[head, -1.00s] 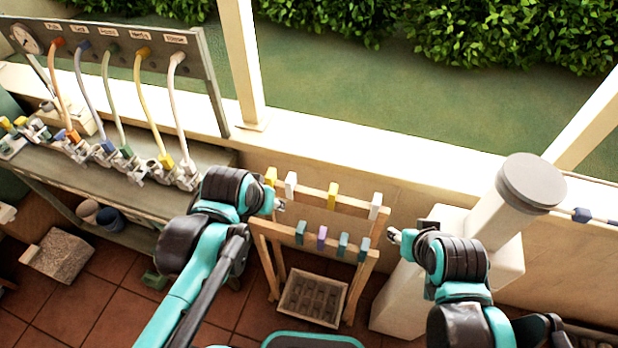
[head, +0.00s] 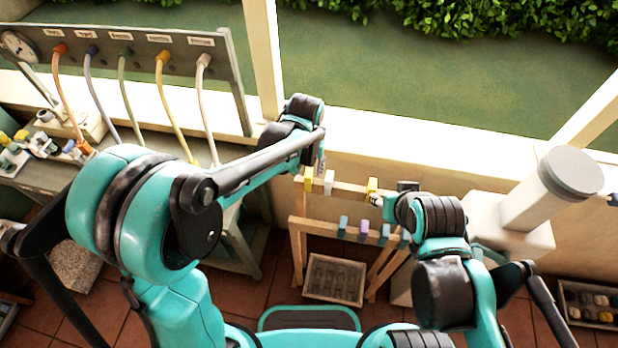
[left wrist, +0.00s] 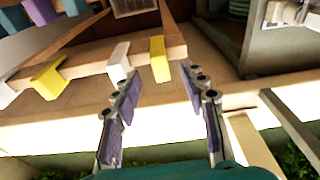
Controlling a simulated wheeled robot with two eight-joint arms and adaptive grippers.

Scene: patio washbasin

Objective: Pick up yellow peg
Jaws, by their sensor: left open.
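A yellow peg (head: 308,178) sits at the left end of the rack's back rail. My left gripper (head: 321,162) is open above that end. In the left wrist view, a yellow peg (left wrist: 159,60) shows between the tips of my open left gripper (left wrist: 160,75), with no visible grip on it. A white peg (left wrist: 119,66) is just left of the left finger. A second yellow peg (left wrist: 48,77) is farther along the rail; it also shows in the head view (head: 372,186). My right gripper (head: 378,201) is in front of the rail's right part; its jaws are too small to judge.
The wooden rack (head: 297,232) has a front rail with blue, purple and teal pegs, and a crate (head: 334,281) below. A bench with hoses stands left. A white pillar with a grey cap (head: 570,172) stands right.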

